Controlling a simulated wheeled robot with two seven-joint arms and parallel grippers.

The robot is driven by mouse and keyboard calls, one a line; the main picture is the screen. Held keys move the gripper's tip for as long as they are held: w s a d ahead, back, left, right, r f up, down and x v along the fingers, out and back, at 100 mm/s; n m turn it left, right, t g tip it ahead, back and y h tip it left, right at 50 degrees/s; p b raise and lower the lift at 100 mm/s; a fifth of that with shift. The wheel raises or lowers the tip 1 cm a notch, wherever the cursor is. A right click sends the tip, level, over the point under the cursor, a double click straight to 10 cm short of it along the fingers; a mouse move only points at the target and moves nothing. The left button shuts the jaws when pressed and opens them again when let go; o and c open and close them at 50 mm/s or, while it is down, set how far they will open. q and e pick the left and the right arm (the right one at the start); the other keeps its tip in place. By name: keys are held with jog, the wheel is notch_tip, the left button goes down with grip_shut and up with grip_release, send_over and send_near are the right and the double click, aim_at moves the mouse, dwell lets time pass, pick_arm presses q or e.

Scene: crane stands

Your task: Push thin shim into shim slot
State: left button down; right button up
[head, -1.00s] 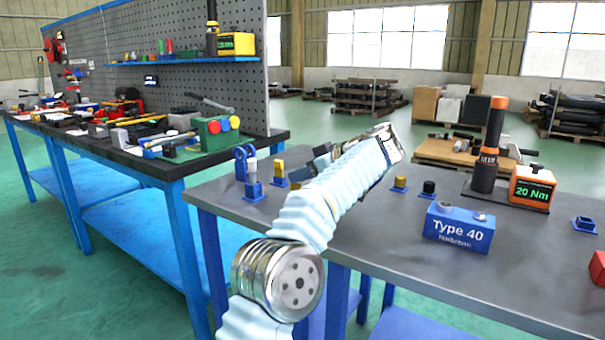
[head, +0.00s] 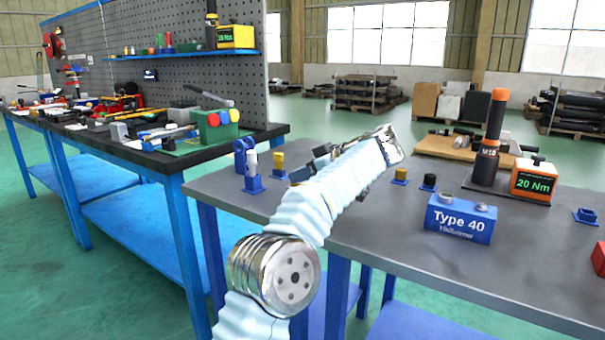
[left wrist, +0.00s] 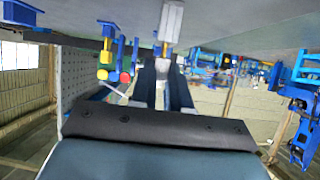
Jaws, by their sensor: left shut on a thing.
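In the left wrist view my left gripper (left wrist: 164,65) has its two dark fingers closed around a narrow pale piece with a yellow part. A light grey block (left wrist: 172,20) lies in line with the fingertips, close to the grey table top. I cannot tell for certain that the held piece is the thin shim. In the head view the left gripper (head: 318,163) is mostly hidden behind my own pale forearm, over the near table. The shim slot cannot be made out. My right gripper is not in view.
The near table (head: 380,235) carries a blue "Type 40" block (head: 460,218), an orange "20 Nm" box (head: 534,182), a dark upright tool (head: 489,150) and small blue holders. A blue stand (head: 253,182) stands left of my forearm.

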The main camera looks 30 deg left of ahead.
pick_arm(q)
jog(key=shift+f, duration=0.5)
jog(key=c, duration=1)
grip_release()
jog(key=shift+r, duration=0.1)
jog(key=p+v, duration=0.2)
jog(key=v, duration=0.1)
jog(key=shift+r, duration=0.2)
jog(key=shift+d+r+p, duration=0.3)
jog(key=shift+d+p, duration=0.35)
jog(key=shift+p, duration=0.05)
jog(key=shift+d, duration=0.2)
jog(key=shift+f, duration=0.1)
